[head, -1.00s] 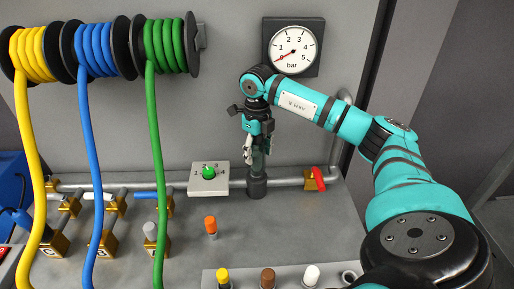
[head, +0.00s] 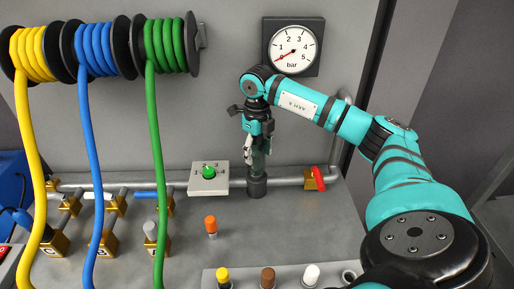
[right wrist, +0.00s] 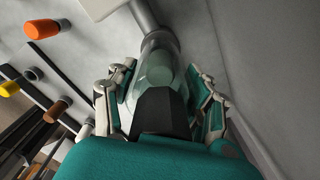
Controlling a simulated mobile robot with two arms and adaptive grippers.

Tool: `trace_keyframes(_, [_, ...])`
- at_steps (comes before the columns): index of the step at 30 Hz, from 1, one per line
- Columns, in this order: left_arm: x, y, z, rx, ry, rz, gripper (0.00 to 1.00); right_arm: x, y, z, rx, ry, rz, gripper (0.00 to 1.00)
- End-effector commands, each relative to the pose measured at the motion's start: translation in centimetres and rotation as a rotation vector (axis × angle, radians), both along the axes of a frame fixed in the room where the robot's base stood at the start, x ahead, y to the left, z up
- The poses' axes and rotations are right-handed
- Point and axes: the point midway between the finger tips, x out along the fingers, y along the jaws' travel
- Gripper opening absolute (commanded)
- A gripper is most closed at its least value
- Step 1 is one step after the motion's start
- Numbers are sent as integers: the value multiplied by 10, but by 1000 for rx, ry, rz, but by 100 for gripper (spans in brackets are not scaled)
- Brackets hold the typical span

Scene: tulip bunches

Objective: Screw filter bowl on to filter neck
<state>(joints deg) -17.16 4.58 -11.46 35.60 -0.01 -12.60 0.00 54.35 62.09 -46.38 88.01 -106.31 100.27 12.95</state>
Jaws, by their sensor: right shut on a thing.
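My right gripper (head: 257,155) points straight down below the pressure gauge, its fingers shut on the filter bowl (head: 259,161). The bowl is a clear, greenish cup, mostly hidden by the fingers in the head view. In the right wrist view the bowl (right wrist: 158,66) shows between the finger pads. The filter neck (head: 257,187) is a dark grey round fitting on the pipe, directly under the bowl. The bowl looks upright and in line with the neck (right wrist: 159,42). I cannot tell how far the threads are engaged. My left gripper is out of view.
A red valve handle (head: 320,178) is on the pipe just right of the neck. A white box with a green knob (head: 209,173) is left of it. An orange-capped peg (head: 211,224) stands in front. Hose reels (head: 165,45) hang at upper left. The gauge (head: 293,48) reads near zero.

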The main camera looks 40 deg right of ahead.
Motion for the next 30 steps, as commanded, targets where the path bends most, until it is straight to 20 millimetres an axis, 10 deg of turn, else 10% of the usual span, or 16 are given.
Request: trace_keyframes(30, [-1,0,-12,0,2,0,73,0,0,-20,0,0,-10,17])
